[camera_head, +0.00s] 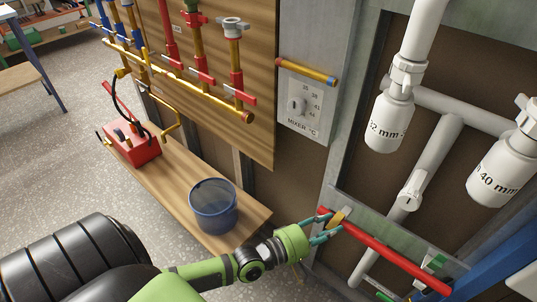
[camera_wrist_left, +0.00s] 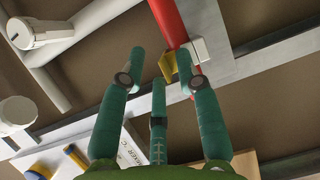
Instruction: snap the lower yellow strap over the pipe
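The lower yellow strap (camera_head: 338,218) stands tilted at the upper left end of the red pipe (camera_head: 385,254). In the left wrist view the strap (camera_wrist_left: 168,66) sticks out beside the red pipe (camera_wrist_left: 168,22), next to a white clip (camera_wrist_left: 201,51). I cannot tell whether any part of it lies over the pipe. My left gripper (camera_head: 332,228) has its teal fingers apart around the strap. In the left wrist view the gripper (camera_wrist_left: 161,62) shows the strap between its fingertips; contact is not clear. My right gripper is out of view.
A green clip (camera_head: 435,262) sits near the pipe's lower right end. White waste pipes (camera_head: 432,160) hang above right. A mixer panel (camera_head: 304,105) with a yellow-and-blue bar (camera_head: 307,71) is above. A blue bucket (camera_head: 213,208) stands on the wooden bench (camera_head: 170,185).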

